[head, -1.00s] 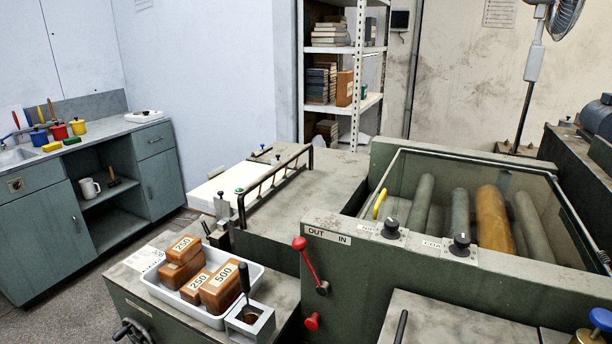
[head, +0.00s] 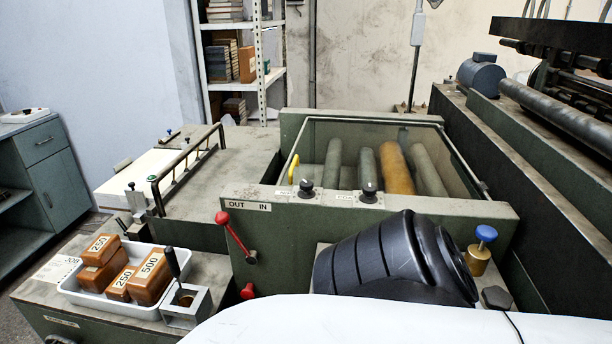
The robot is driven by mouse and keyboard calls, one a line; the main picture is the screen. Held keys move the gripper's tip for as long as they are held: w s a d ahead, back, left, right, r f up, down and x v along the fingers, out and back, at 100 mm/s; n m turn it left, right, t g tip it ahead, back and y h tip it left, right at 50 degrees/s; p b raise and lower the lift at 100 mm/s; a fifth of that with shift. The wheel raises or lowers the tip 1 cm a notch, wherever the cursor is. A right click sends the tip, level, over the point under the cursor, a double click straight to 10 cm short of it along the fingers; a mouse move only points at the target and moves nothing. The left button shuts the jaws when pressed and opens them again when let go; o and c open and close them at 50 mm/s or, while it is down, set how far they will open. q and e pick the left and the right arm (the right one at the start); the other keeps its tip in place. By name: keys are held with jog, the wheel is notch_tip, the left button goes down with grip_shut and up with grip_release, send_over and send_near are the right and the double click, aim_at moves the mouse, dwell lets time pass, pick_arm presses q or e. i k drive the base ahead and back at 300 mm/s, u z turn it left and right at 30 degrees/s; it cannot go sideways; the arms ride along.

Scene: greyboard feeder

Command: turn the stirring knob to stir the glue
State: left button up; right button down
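Two black knobs stand on the front ledge of the green roller machine in the head view: a left one (head: 306,189) and a right one (head: 369,193). Each has a small label too small to read, so I cannot tell which is the stirring knob. A dark knob-like piece (head: 497,297) sits low at the right, also unlabelled to my eye. Behind the ledge, rollers, one of them amber (head: 397,168), lie in a framed trough. A black ribbed part and white link of my own arm cover the front right of the machine. Neither gripper shows.
A red-knobbed lever (head: 223,218) stands beside the OUT/IN plate. A white tray (head: 75,291) holds several brown blocks; a small metal holder (head: 188,308) is beside it. A brass piece with a blue top (head: 486,233) stands right of my arm. A dark machine fills the right side.

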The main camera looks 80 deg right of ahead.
aim_at(495, 297)
jog(key=u, duration=0.5)
jog(key=i, duration=0.35)
jog(key=z, duration=4.45)
